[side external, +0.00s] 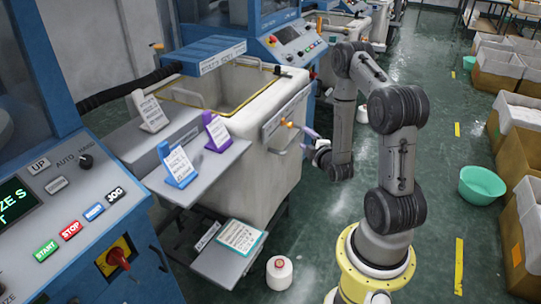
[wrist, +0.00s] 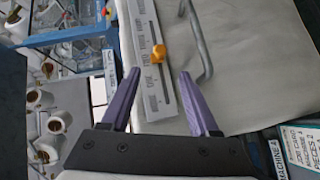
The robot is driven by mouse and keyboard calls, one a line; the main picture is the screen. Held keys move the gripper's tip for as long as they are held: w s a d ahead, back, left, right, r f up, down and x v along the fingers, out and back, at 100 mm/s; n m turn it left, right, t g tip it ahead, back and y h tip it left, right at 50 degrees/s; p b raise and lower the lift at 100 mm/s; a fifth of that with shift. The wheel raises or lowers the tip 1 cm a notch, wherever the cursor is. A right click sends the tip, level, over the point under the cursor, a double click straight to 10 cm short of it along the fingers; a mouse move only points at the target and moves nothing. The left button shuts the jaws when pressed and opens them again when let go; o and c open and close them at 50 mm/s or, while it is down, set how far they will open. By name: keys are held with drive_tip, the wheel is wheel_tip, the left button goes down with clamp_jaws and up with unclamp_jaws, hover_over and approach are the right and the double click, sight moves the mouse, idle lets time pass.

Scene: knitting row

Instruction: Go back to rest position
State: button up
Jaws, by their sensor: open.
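My gripper (side external: 309,138) is at the end of my bent arm, beside the front of the large pale bin (side external: 262,186) in the side view. In the wrist view, the two purple fingers of my gripper (wrist: 159,92) are apart with nothing held between them. Beyond the fingers is a white labelled slider panel (wrist: 145,55) with an orange knob (wrist: 158,54). A grey bar handle (wrist: 201,45) runs beside it on the bin's face. I cannot tell the exact gap between fingertips and knob.
A grey shelf (side external: 222,168) holds blue, purple and white label stands. A control panel with buttons (side external: 72,231) is at left. A white cone (side external: 279,272) and a green basin (side external: 482,186) stand on the floor. Cardboard boxes (side external: 525,215) line the right. The green floor between is mostly clear.

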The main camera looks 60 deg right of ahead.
drive_tip(key=w+a+r+n+t+y, duration=0.1)
drive_tip(key=w+a+r+n+t, duration=0.15)
drive_tip(key=w+r, duration=0.4)
drive_tip(key=w+a+r+n+t+y, duration=0.1)
drive_tip(key=w+a+r+t, duration=0.25)
drive_tip(key=r, duration=0.55)
drive_tip(key=w+a+r+y, duration=0.3)
drive_tip(key=a+r+y, duration=0.2)
drive_tip(key=a+r, duration=0.95)
drive_tip(key=s+a+r+m+g+y, duration=0.2)
drive_tip(key=s+a+m+g+y, duration=0.1)
drive_tip(key=s+a, duration=0.65)
drive_tip(key=s+a+f+m+g, duration=0.1)
drive_tip(key=s+f+m+g, duration=0.2)
drive_tip(key=s, duration=0.5)
drive_tip(key=s+a+f+m+g+y, duration=0.1)
drive_tip(key=s+f+m+g, duration=0.3)
drive_tip(key=s+f, duration=0.4)
drive_tip(key=shift+s+f+g, duration=0.15)
drive_tip(key=shift+s+g, duration=0.4)
drive_tip(key=shift+g, duration=0.35)
